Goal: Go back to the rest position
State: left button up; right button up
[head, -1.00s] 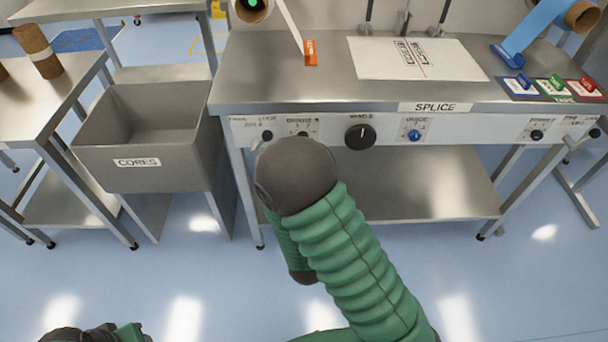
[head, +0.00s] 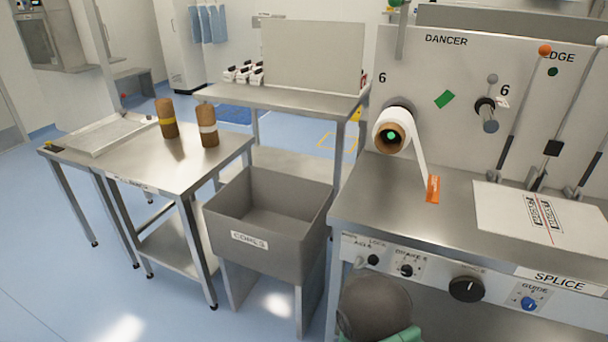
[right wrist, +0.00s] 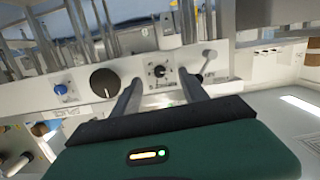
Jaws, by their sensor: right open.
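My right gripper (right wrist: 160,92) shows in the right wrist view with its two dark fingers apart and nothing between them. Beyond the fingers is the control panel (right wrist: 125,60), with a large black knob (right wrist: 104,82) and a blue knob (right wrist: 60,89) at left. I cannot tell how far the fingers are from it. In the head view only a dark joint of my arm (head: 375,305) and a bit of green sleeve show, low in front of the converter's panel (head: 430,262). My left gripper is not in view.
A grey cores bin (head: 262,262) stands left of the converter bench (head: 385,195). Left of it is a steel table (head: 85,165) with two brown cores (head: 166,118), (head: 208,125). A roll (head: 392,130) hangs above the bench with its web down to an orange tab (head: 433,190). Floor at lower left is clear.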

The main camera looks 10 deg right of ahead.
jog(key=a+f+n+g+y, duration=0.2)
jog(key=a+f+g+y, duration=0.1)
jog(key=a+g+y, duration=0.4)
jog(key=s+a+r+n+g+y, duration=0.1)
jog(key=s+r+n+g+y, duration=0.2)
jog(key=s, duration=0.6)
notch_tip(320, 180, up, 16)
jog(key=s+g+h+p, duration=0.1)
jog(key=s+p, duration=0.1)
jog(key=p, duration=1.2)
jog(key=shift+f+n+h+p, duration=0.15)
jog(key=shift+n+h+p, duration=0.15)
jog(key=shift+n, duration=0.1)
